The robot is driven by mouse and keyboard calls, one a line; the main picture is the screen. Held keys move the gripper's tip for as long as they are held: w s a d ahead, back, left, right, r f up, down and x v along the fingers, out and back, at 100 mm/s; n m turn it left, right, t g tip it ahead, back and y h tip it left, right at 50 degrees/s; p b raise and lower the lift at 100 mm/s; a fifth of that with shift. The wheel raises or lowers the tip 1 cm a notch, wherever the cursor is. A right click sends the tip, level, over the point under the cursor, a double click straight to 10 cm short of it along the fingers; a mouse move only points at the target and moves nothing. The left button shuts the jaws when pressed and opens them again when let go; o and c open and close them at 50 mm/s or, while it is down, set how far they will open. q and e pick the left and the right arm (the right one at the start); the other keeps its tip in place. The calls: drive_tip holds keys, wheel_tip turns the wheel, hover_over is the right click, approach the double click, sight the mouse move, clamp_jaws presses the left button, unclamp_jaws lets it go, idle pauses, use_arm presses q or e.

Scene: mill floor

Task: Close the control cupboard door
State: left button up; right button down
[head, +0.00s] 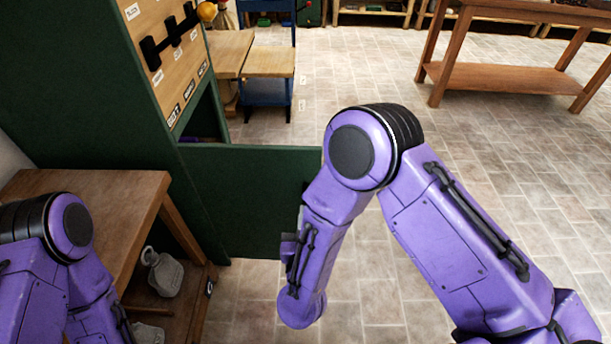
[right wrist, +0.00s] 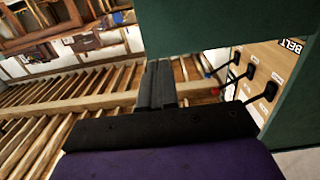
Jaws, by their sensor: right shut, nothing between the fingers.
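The dark green control cupboard (head: 80,85) stands at the left in the head view. Its green door (head: 250,190) stands open, sticking out to the right below the wooden lever panel, beside a dark opening (head: 207,118). My right forearm hangs in front of the door's free edge and covers part of it. My right gripper (right wrist: 157,85) shows in the right wrist view, shut and empty, close to a green panel (right wrist: 205,20); I cannot tell whether they touch. My left arm is at the lower left of the head view, its gripper out of frame.
A wooden lever panel (head: 165,50) with black handles and labels is above the opening. A wooden bench (head: 95,190) with grey weights (head: 163,272) below it stands near left. A wooden table (head: 505,77) is at the far right. The tiled floor right of the door is clear.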

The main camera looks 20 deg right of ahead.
sight(307, 162)
drive_tip(key=x, duration=0.9)
drive_tip(key=p+x, duration=0.1)
drive_tip(key=x, duration=0.3)
drive_tip(key=shift+w+d+r, duration=0.15)
drive_tip(key=shift+w+r, duration=0.05)
drive_tip(key=shift+r, duration=0.15)
drive_tip(key=shift+w, duration=0.2)
drive_tip(key=shift+w, duration=0.1)
